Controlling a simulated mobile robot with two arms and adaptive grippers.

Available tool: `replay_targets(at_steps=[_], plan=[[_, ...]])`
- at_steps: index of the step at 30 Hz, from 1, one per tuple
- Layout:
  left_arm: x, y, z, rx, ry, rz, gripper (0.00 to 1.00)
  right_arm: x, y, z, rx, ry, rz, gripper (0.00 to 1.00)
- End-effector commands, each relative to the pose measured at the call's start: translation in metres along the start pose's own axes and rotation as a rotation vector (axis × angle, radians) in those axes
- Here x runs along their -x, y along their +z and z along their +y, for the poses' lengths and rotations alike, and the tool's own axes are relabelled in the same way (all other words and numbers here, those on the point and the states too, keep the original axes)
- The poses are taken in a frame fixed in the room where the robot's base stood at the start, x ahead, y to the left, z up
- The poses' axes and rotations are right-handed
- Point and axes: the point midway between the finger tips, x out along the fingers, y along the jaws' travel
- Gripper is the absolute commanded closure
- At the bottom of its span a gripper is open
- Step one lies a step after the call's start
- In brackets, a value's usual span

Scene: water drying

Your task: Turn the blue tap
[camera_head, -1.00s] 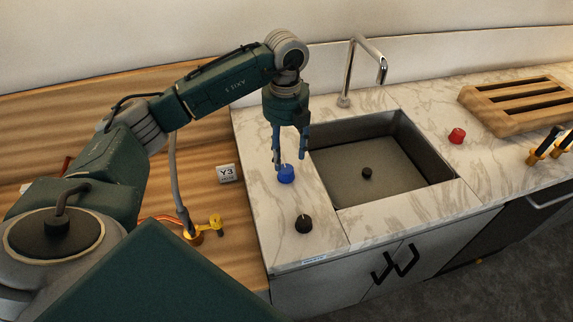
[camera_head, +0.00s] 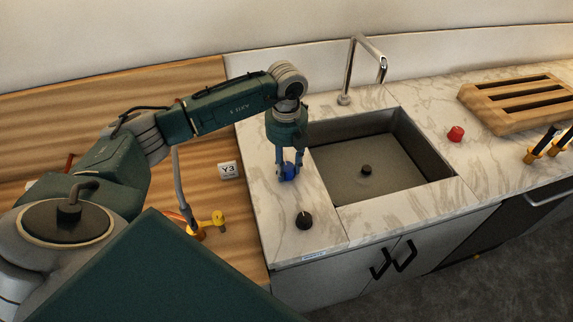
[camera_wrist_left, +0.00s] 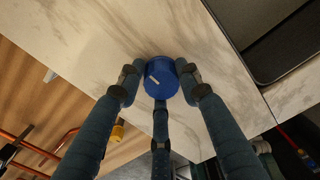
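The blue tap (camera_head: 288,171) is a round knob with a pale mark on top, on the marble counter left of the sink. It shows in the left wrist view (camera_wrist_left: 161,77) near the top centre. My left gripper (camera_head: 289,172) points down over it, with its fingers closed in against opposite sides of the knob. In the left wrist view my left gripper (camera_wrist_left: 159,82) has fingertips left and right of the knob and a third finger below it. The fingers partly hide its sides. My right gripper is not in view.
A black knob (camera_head: 304,220) stands in front of the blue tap, and a red knob (camera_head: 456,134) is right of the sink (camera_head: 400,190). A tall metal faucet (camera_head: 348,75) stands behind. A slatted wooden rack (camera_head: 490,112) lies at the right.

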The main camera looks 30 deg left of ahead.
Motion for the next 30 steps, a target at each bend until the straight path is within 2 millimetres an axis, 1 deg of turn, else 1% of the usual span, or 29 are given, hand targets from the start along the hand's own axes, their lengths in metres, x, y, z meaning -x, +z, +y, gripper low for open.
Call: replay_targets(at_steps=[20,26,30], plan=[[0.003,0.003,-0.002,-0.060,-0.007,-0.009,0.92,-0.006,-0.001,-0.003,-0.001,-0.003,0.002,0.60],[0.002,0.004,-0.002,-0.120,-0.007,-0.011,0.92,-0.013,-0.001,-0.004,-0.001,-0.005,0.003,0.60],[0.001,0.004,-0.003,-0.203,-0.007,-0.014,0.92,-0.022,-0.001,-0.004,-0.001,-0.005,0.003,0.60]])
